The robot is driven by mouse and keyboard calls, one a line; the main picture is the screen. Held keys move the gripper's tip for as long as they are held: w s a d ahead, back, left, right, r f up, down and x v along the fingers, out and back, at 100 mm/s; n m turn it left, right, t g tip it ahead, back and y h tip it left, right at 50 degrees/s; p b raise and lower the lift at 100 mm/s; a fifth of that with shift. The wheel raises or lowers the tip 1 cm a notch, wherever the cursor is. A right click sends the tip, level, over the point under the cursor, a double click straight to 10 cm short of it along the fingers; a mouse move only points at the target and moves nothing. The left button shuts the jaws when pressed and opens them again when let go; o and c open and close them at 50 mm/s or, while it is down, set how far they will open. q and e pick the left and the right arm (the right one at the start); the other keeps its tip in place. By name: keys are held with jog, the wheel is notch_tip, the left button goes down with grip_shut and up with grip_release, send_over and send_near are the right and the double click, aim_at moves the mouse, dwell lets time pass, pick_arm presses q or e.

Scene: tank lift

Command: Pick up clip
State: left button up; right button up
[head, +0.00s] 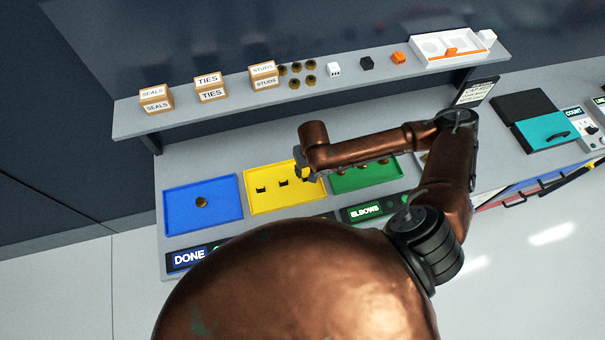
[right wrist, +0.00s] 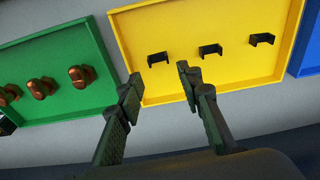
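Several black clips lie in the yellow tray (head: 262,209); two of them, a left clip (head: 261,189) and a middle clip (head: 283,183), show in the head view. The right wrist view shows three clips in a slanting row: a near-left clip (right wrist: 157,58), a middle clip (right wrist: 210,50) and a far-right clip (right wrist: 262,40). My right gripper (right wrist: 158,76) is open and empty over the tray's edge, its fingertips either side of the near-left clip in the picture and apart from it. In the head view my right arm hides part of the tray. My left gripper is not in view.
A blue tray (head: 180,205) with one round brown part is left of the yellow tray. A green tray (head: 347,184) with copper elbows is right. A shelf (head: 190,114) with labelled boxes and small parts runs behind and above. A teal case (head: 540,132) stands at right.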

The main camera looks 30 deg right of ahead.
aim_at(307, 176)
jog(key=f, duration=0.3)
jog(key=shift+w+d+f, duration=0.2)
jog(key=shift+d+f, duration=0.05)
jog(key=shift+f, duration=0.05)
jog(key=f, duration=0.3)
jog(key=shift+w+f+p, duration=0.25)
jog(key=shift+w+p, duration=0.05)
jog(key=shift+p, duration=0.1)
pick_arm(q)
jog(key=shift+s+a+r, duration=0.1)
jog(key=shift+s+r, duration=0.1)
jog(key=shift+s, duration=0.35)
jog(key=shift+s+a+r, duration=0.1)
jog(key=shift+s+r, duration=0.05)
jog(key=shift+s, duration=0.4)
pick_arm(e)
jog(key=c, duration=0.5)
